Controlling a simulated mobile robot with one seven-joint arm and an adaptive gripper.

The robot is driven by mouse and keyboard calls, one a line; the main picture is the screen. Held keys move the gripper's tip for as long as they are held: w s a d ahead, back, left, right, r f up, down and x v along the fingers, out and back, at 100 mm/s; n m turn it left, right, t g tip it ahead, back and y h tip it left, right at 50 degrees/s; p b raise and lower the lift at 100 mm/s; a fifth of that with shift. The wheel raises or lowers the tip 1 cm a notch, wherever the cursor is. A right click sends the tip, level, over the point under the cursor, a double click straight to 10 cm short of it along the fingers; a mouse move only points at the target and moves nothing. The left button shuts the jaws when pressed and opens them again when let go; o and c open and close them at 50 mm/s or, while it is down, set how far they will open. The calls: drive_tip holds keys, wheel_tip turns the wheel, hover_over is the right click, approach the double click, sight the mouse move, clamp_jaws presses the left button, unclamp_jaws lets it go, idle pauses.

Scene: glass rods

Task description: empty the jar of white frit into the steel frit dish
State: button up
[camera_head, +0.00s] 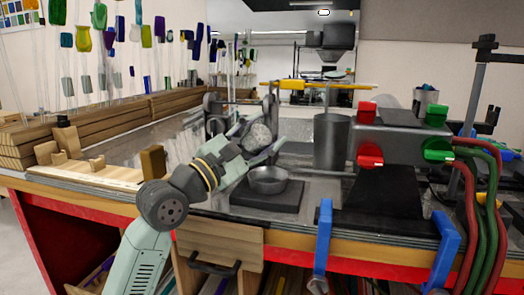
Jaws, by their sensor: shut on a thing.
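My gripper (264,134) is at the middle of the view, above the bench. The inside of the dish is too small to read, and no falling frit shows.
A tall grey metal cylinder (331,142) stands right of the dish. Blue clamps (324,235) grip the bench's front edge. A wooden block (152,161) stands left of my arm. Hoses hang at right.

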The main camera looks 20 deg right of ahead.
drive_tip(key=shift+s+m+g+h+b, duration=0.2)
drive_tip(key=shift+m+g+h+b, duration=0.25)
drive_tip(key=shift+m+b, duration=1)
drive_tip(key=shift+r+b, duration=0.2)
drive_tip(key=shift+b, duration=0.5)
drive_tip(key=shift+r+m+g, duration=0.1)
drive_tip(key=shift+m+g, duration=0.15)
drive_tip(key=shift+g, duration=0.1)
